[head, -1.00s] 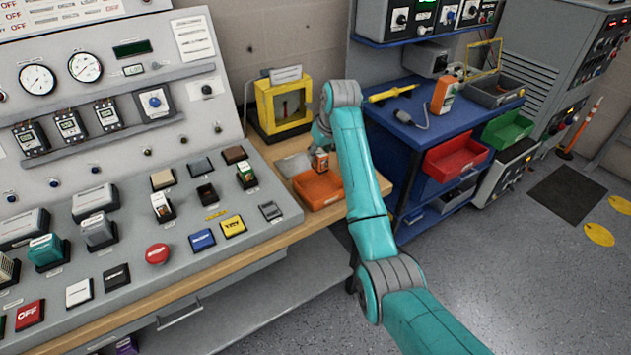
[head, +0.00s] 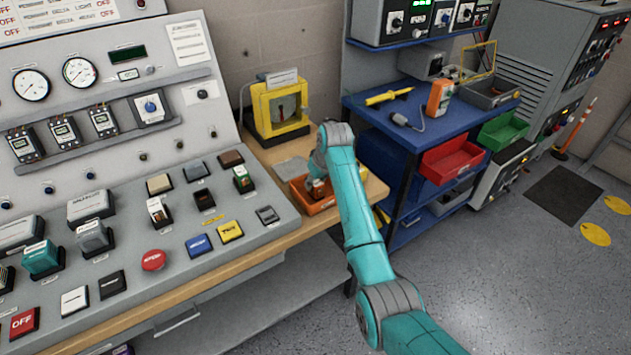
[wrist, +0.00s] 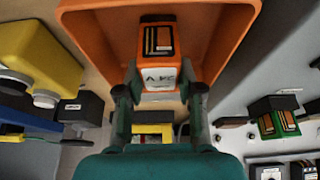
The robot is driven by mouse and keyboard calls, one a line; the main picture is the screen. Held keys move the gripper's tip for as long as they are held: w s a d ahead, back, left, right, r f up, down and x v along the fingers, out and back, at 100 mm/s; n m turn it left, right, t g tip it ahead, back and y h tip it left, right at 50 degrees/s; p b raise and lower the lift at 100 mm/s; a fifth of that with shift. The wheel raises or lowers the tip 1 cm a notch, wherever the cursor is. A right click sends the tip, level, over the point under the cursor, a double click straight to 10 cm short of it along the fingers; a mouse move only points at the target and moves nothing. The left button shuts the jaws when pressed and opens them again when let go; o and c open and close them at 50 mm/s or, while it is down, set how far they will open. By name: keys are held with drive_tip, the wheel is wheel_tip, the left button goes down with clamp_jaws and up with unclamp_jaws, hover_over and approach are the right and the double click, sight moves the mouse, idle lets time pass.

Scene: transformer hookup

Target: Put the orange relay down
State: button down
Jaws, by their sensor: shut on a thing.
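The orange relay (wrist: 158,42) has a dark top with an orange label and a white printed face; in the head view it is small and partly hidden by my arm (head: 317,187). My gripper (wrist: 160,85) is shut on it, one finger on each side. The relay is within the outline of the orange tray (wrist: 92,28), low between its walls. I cannot tell whether it touches the tray floor. In the head view the tray (head: 318,207) sits on the wooden bench, right of the sloped control panel.
A yellow-framed device (head: 279,107) stands behind the tray. The panel (head: 190,215) with several relays and buttons is to the left. A blue cart (head: 440,120) with red (head: 453,158) and green bins stands to the right. A grey flat pad (head: 291,168) lies behind the tray.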

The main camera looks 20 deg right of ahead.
drive_tip(key=c, duration=0.7)
unclamp_jaws()
drive_tip(key=shift+f, duration=0.1)
drive_tip(key=v, duration=1.2)
drive_tip(key=shift+s, duration=0.1)
